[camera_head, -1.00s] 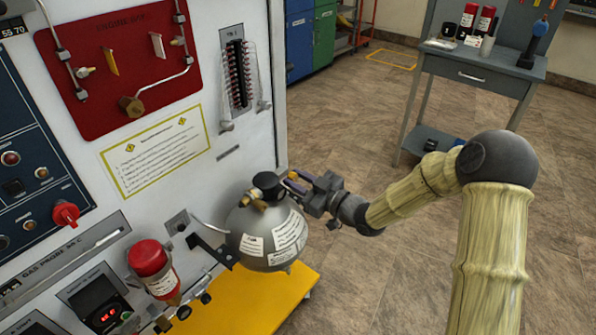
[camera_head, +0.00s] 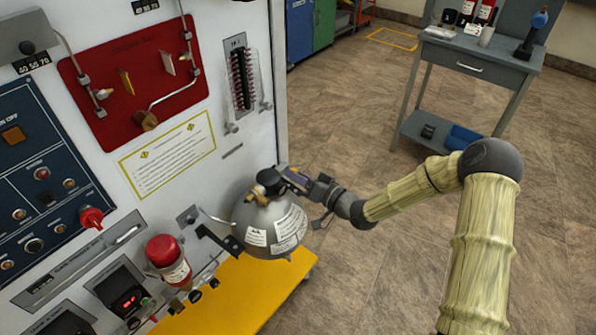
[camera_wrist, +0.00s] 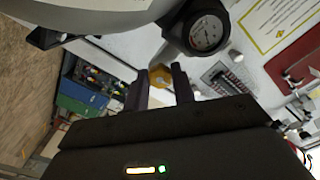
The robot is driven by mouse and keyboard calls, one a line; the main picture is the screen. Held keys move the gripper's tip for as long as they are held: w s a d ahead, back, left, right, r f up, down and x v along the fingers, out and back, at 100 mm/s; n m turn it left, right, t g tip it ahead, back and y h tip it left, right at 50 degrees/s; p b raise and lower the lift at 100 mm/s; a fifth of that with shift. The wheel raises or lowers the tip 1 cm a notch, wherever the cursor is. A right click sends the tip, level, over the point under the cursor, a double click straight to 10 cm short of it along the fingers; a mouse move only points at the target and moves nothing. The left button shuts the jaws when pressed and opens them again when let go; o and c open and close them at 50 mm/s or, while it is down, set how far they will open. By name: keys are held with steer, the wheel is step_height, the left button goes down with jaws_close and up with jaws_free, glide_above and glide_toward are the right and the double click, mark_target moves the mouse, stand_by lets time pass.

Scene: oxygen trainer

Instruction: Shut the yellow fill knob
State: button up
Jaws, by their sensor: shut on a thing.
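The yellow fill knob (camera_wrist: 160,76) shows in the wrist view between the two dark fingertips of my gripper (camera_wrist: 158,88). The gripper is shut on it. In the head view my gripper (camera_head: 288,178) is at the top right of the grey sphere (camera_head: 270,228), beside the dark gauge (camera_head: 268,179). The knob is hidden there behind the fingers. The gauge's dial (camera_wrist: 205,33) faces the wrist camera, just above and right of the knob. The sphere stands over a yellow platform at the panel's front.
The white panel (camera_head: 232,185) with a red board (camera_head: 135,85) is left of the sphere. A red-capped bottle (camera_head: 168,260) stands close by at lower left. A grey workbench (camera_head: 480,62) is at the back right. The floor right of the sphere is clear.

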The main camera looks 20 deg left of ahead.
steer(key=shift+f+m, duration=0.15)
steer(key=shift+m, duration=0.35)
steer(key=o, duration=1)
steer(key=shift+d, duration=0.1)
steer(key=p+v, duration=0.1)
steer(key=v, duration=1.6)
steer(key=shift+d, duration=0.15)
